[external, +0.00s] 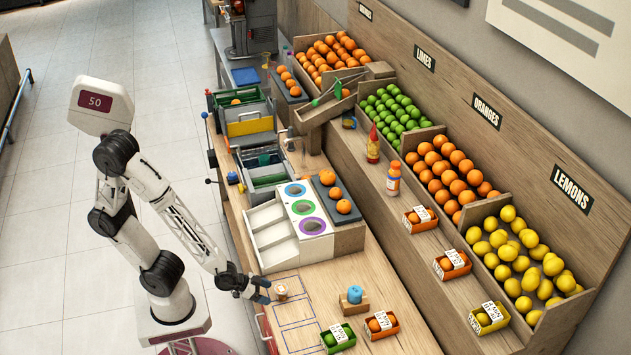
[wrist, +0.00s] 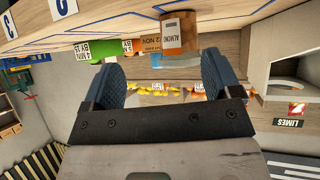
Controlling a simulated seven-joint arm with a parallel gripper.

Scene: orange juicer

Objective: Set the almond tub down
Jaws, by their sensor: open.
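The almond tub (external: 282,292), a small tub with a brown label, stands upright on the wooden counter near its left edge, by blue outlined boxes. In the wrist view, which is upside down, the tub (wrist: 179,35) shows its ALMOND label and a clear part, with its base at the counter. My gripper (external: 262,289) is beside the tub on its left, low over the counter. In the wrist view my gripper (wrist: 162,68) has its two dark blue fingers spread wide, with nothing clamped between them. The tub appears ahead of the fingertips; I cannot tell the exact gap.
A blue cylinder on a wooden block (external: 354,296) stands to the right. A green carton (external: 338,338) and an orange carton (external: 381,325) of fruit sit near the front. A white tray (external: 270,234) lies behind. Bare counter (external: 325,275) lies between.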

